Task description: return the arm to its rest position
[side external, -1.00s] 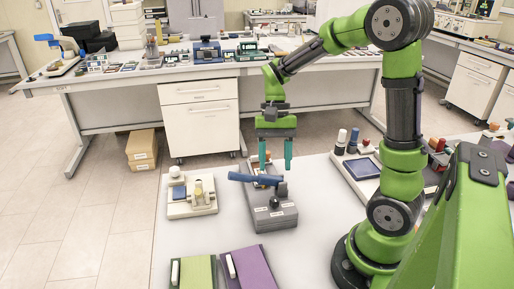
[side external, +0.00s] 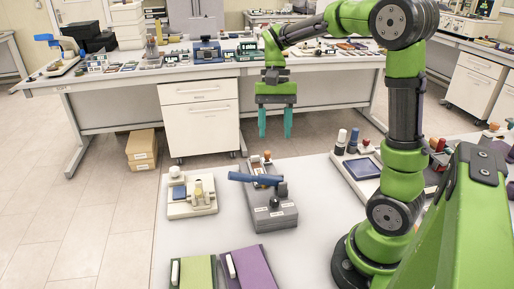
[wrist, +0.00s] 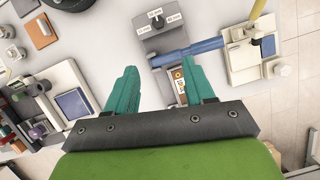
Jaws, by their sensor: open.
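My gripper (side external: 275,124) is open and empty. Its two teal fingers point down, high above the grey test device with a blue bar in the side external view. In the wrist view my gripper (wrist: 155,88) also shows spread fingers with nothing between them. The grey device (side external: 283,217) stands on the white table, apart from the fingers. Its blue bar (side external: 252,179) lies across it. In the wrist view one finger hides a small part of the grey device (wrist: 155,44).
A small cream device (side external: 192,206) stands left of the grey one. Green (side external: 196,273) and purple (side external: 252,268) blocks lie at the table's front. A tray with a blue pad (side external: 364,170) sits to the right. A long workbench (side external: 130,86) stands behind, across a floor gap.

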